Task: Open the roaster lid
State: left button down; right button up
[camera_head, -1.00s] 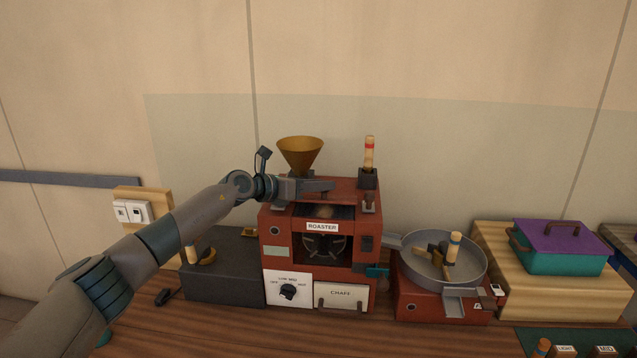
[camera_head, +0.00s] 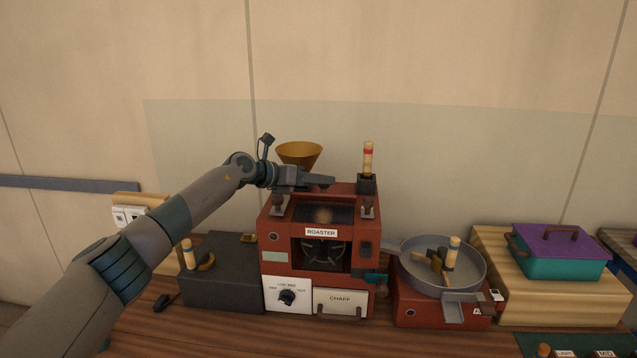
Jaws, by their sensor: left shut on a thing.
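The red roaster (camera_head: 281,256) stands on the table in the middle, with a ROASTER label and a dark front window. Its top front opening (camera_head: 335,216) shows a dark interior and a round tan thing inside. My left gripper (camera_head: 318,181) is over the roaster's top, shut at the lid. The red lid (camera_head: 345,189) is raised toward the back, partly hidden behind the gripper; its handle is hidden by the fingers. My right gripper is not in view.
A brass funnel (camera_head: 300,152) stands just behind my left gripper. A wooden-handled tool (camera_head: 368,158) stands upright at the roaster's right top. A round grey cooling pan (camera_head: 412,262) is to the right, and a dark box (camera_head: 222,283) to the left.

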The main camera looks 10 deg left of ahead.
pick_arm(q)
jog(key=c, duration=1.4)
grip_release()
jog(key=shift+w+a+r, duration=0.1)
jog(key=shift+w+r, duration=0.05)
jog(key=shift+r, duration=0.2)
jog(key=shift+o, duration=0.2)
jog(key=shift+f, duration=0.2)
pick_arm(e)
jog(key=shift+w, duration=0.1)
pick_arm(q)
jog(key=shift+b+v, duration=0.3)
jog(key=shift+v, duration=0.6)
jog(key=v, duration=0.2)
jog(key=b+v, duration=0.1)
jog(key=shift+s+a, duration=0.3)
jog(key=shift+a, duration=0.05)
jog(key=b+v, duration=0.3)
jog(key=v, duration=0.8)
jog(key=shift+s+r+b, duration=0.2)
jog(key=shift+s+b, duration=0.05)
jog(key=shift+b, duration=0.1)
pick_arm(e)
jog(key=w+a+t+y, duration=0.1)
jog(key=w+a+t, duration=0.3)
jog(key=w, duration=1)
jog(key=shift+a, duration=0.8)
